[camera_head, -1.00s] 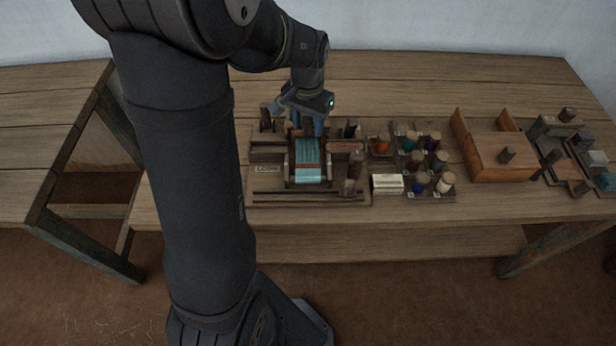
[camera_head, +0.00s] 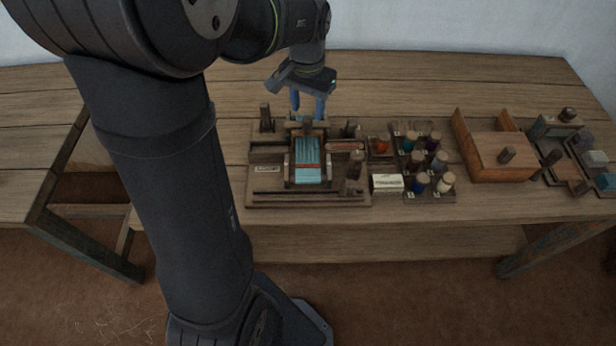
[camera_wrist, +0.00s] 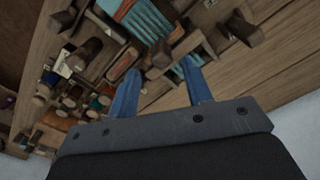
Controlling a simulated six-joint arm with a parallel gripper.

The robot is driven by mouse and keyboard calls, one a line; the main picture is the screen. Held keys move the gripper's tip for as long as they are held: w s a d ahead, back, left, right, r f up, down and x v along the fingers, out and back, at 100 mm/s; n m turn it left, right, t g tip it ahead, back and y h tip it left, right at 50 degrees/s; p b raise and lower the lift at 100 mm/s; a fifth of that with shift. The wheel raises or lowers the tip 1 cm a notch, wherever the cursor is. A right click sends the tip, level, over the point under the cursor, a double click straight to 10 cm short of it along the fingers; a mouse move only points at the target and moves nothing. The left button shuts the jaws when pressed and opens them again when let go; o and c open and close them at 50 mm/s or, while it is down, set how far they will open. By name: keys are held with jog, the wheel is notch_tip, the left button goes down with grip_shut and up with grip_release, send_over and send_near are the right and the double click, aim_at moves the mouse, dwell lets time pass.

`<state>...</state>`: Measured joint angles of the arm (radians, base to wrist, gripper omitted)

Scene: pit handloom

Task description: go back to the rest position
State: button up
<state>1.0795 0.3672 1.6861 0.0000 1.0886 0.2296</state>
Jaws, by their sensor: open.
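My gripper (camera_head: 308,105) hangs above the back edge of the small loom in the head view. Its two blue fingers are apart with nothing between them. In the wrist view the open fingers (camera_wrist: 160,95) point toward the loom below. The loom (camera_head: 262,196) is a wooden frame on the table with a teal cloth (camera_head: 308,175) crossed by a red-brown band. The cloth also shows at the top of the wrist view (camera_wrist: 140,15). My arm covers part of the table at the left.
Right of the loom stand several corked bobbins or jars (camera_head: 437,160) on a rack and a pale labelled block (camera_head: 387,183). A wooden box (camera_head: 495,160) and a rack of small blocks (camera_head: 570,165) are farther right. The table (camera_head: 400,85) behind them is clear.

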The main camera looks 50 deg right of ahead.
aim_at(307, 120)
jog(key=shift+r, duration=0.3)
notch_tip(307, 120, down, 7)
jog(key=shift+r, duration=0.1)
jog(key=shift+s+a+r, duration=0.1)
jog(key=shift+s+a, duration=0.75)
